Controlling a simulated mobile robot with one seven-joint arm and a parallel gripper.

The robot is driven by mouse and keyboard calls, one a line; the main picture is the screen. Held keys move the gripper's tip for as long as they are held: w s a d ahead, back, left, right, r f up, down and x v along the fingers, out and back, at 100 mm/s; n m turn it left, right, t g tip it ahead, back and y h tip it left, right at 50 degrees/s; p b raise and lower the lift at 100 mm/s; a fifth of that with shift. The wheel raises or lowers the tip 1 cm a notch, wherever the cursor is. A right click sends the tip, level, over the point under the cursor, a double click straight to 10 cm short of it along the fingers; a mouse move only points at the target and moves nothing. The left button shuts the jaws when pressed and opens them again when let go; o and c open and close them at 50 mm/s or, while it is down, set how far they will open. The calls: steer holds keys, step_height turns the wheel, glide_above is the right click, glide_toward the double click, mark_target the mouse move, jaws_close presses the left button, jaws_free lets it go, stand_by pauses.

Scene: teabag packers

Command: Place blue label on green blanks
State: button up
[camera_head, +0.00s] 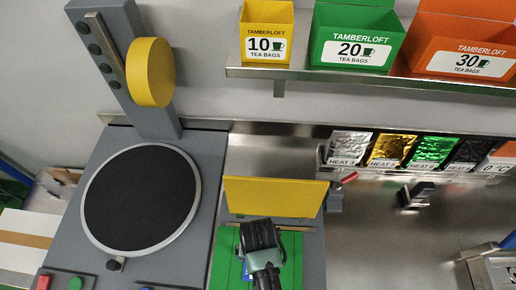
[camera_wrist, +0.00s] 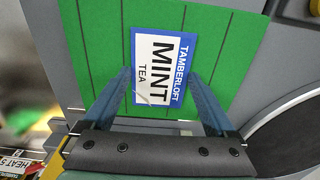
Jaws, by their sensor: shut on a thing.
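The blue label (camera_wrist: 163,62), blue-edged with white around "MINT TEA", is between the two fingers of my gripper (camera_wrist: 158,76) in the wrist view. My gripper is shut on it. The label lies over the green blanks (camera_wrist: 95,45), which are a green sheet with dark fold lines; I cannot tell whether it touches them. In the head view, my gripper (camera_head: 262,262) is above the green blanks (camera_head: 225,258), in front of a yellow flap. Only a sliver of the blue label (camera_head: 247,272) shows there, the rest hidden by my gripper.
A yellow flap (camera_head: 274,197) stands upright behind the blanks. A grey machine with a round black plate (camera_head: 140,198) is at left. Yellow (camera_head: 266,20), green (camera_head: 352,35) and orange (camera_head: 465,45) boxes sit on a shelf above. Foil pouches (camera_head: 390,150) hang at right.

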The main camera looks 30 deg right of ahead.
steer(key=shift+f, duration=0.15)
steer(key=o, duration=0.9)
steer(key=shift+o, duration=0.2)
step_height(320, 180, up, 12)
steer(key=shift+r+b, duration=0.25)
steer(key=shift+b, duration=0.1)
